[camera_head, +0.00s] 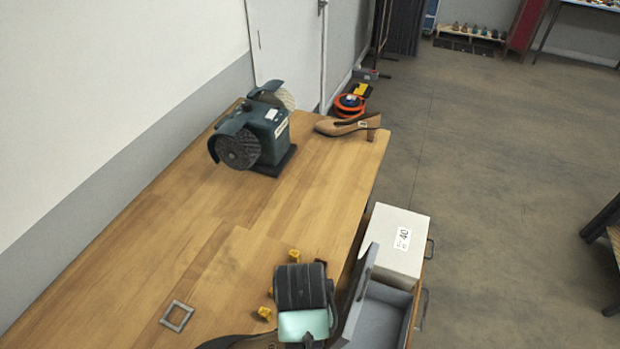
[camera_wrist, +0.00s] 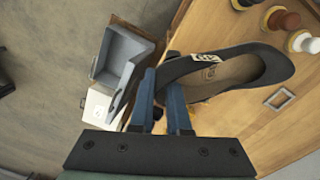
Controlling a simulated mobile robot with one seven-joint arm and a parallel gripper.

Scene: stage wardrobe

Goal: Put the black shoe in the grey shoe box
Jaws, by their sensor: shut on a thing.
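The black shoe (camera_wrist: 262,62) fills the upper right of the wrist view, with its tan insole and a white size label showing. My gripper (camera_wrist: 163,82) is shut on the shoe's edge near the label, one blue finger on each side. A dark curved part of the shoe (camera_head: 232,341) shows at the bottom of the head view, where my wrist hides my fingers. The grey shoe box (camera_head: 378,318) stands open at the table's right edge, its lid raised on the left side. Its visible inside looks empty in the wrist view (camera_wrist: 127,50), left of the shoe.
A white box (camera_head: 400,242) marked 40 stands behind the grey box. A bench grinder (camera_head: 262,140) and a tan heeled shoe (camera_head: 348,127) are at the table's far end. The table's middle is clear.

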